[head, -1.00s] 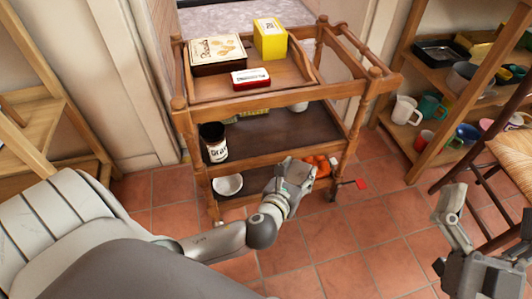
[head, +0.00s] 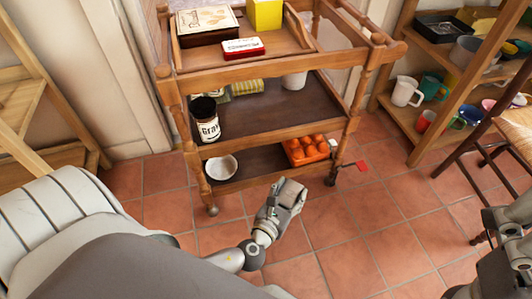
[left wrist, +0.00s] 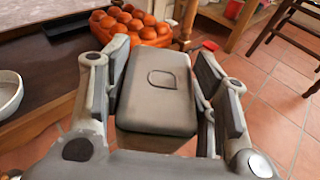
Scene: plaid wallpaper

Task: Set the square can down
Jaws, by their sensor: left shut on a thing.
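The square can (left wrist: 158,88) is a grey box with rounded corners and a small raised outline on its top face. In the left wrist view it sits between the two fingers of my left gripper, which is shut on it. In the head view my left gripper (head: 284,200) is over the tiled floor, in front of the cart's bottom shelf; the can is hard to tell from the grey fingers there. Parts of my right arm and gripper (head: 508,235) show at the lower right edge, cut off, and the fingers are unclear.
The wooden cart's bottom shelf (head: 262,163) holds a white bowl (head: 221,167) and an orange tray of round items (head: 308,149), with bare shelf between. A labelled jar (head: 205,119) stands on the middle shelf. A chair (head: 508,128) and mug shelf stand right.

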